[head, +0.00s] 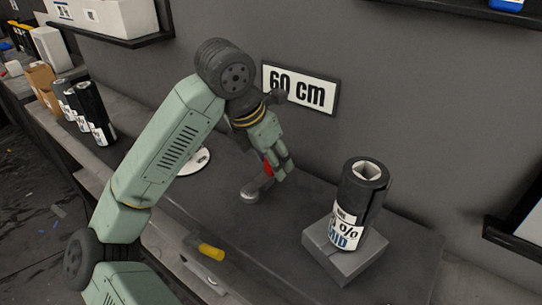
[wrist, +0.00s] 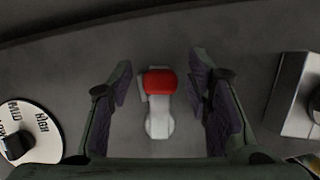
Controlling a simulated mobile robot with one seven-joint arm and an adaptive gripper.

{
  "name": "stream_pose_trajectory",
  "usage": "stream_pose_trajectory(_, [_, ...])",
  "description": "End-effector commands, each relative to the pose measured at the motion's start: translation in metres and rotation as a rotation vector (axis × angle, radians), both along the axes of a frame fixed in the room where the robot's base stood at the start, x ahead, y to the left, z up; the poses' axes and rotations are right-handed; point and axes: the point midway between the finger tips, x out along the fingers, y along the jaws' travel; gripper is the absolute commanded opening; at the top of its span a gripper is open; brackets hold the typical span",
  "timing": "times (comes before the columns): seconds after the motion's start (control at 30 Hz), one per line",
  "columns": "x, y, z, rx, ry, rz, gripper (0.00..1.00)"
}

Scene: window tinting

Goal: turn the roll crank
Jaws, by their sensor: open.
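The roll crank (wrist: 158,124) is a light grey arm with a red grip (wrist: 159,82) at its end, on the dark bench top. In the wrist view it lies between the two fingers of my gripper (wrist: 160,85), which are open with a gap on each side. In the head view the crank's grey base (head: 250,193) shows below my gripper (head: 274,176), and the red grip (head: 267,167) is partly hidden behind the fingers. I cannot tell whether a finger touches the grip.
A black film roll (head: 361,205) stands upright on a grey block (head: 344,264) at the right. A white dial (head: 196,161) with a dark knob is at the left. A yellow-handled tool (head: 211,251) lies near the front edge. A "60 cm" sign (head: 300,88) is on the wall behind.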

Motion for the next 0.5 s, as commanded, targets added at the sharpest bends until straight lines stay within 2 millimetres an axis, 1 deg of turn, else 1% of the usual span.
stream_pose_trajectory(0.17, [0.0000, -0.0002, -0.0003, 0.000, 0.000, 0.000, 0.45])
stream_pose_trajectory(0.5, [0.0001, -0.0001, 0.0000, 0.000, 0.000, 0.000, 0.23])
